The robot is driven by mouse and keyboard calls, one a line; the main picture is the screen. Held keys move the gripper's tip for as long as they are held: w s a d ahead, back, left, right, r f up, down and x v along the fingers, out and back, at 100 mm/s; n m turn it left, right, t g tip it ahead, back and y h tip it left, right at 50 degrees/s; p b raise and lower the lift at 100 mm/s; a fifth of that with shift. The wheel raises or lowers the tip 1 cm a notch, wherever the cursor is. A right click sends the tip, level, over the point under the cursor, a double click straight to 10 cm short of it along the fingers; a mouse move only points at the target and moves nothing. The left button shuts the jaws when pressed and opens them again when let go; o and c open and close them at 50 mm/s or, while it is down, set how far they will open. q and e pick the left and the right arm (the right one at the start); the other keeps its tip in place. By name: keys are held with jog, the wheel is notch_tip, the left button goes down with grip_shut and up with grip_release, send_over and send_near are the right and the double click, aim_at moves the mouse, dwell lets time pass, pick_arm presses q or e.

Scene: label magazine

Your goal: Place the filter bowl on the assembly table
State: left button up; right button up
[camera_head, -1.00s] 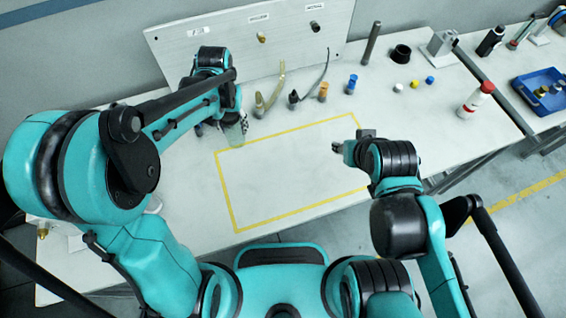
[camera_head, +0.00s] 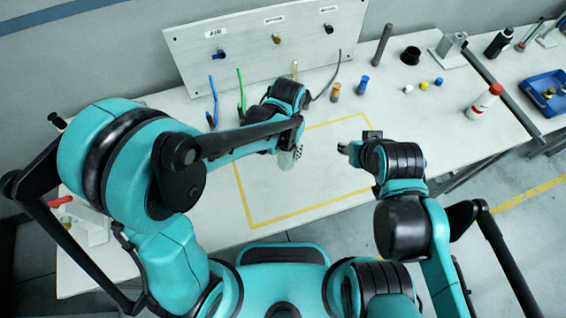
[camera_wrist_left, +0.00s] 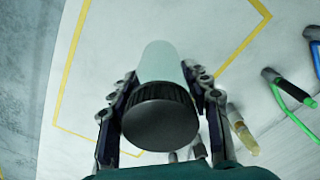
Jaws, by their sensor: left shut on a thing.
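The filter bowl is a pale, translucent cylinder (camera_wrist_left: 162,66) with a black ribbed end (camera_wrist_left: 160,122) in the left wrist view. My left gripper (camera_wrist_left: 165,90) is shut on it, a finger on each side. In the head view the bowl (camera_head: 287,159) shows below my left gripper (camera_head: 292,147), over the upper left part of the yellow outline (camera_head: 240,190) on the white assembly table (camera_head: 310,190). I cannot tell if the bowl touches the table. My right gripper (camera_head: 346,149) is near the outline's right side, apart from the bowl; its jaw state is unclear.
A grey panel (camera_head: 240,50) with labelled fittings stands at the back. Blue (camera_head: 213,95) and green (camera_head: 240,85) hoses and small fittings stand before it. A red-capped white bottle (camera_head: 484,102) and a blue tray (camera_head: 548,92) are at right. The lower outlined area is clear.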

aim_at(281, 163)
pick_arm(q)
jog(key=shift+s+a+f, duration=0.6)
jog(key=shift+s+a, duration=0.05)
jog(key=shift+a, duration=0.1)
jog(key=shift+a+f, duration=0.1)
jog(key=shift+f, duration=0.1)
notch_tip(281, 163, down, 4)
jog(key=shift+r+b, duration=0.1)
jog(key=shift+b, duration=0.9)
jog(key=shift+r, duration=0.1)
jog(key=shift+f, duration=0.25)
jog(key=o, duration=1.2)
jog(key=shift+r, duration=0.1)
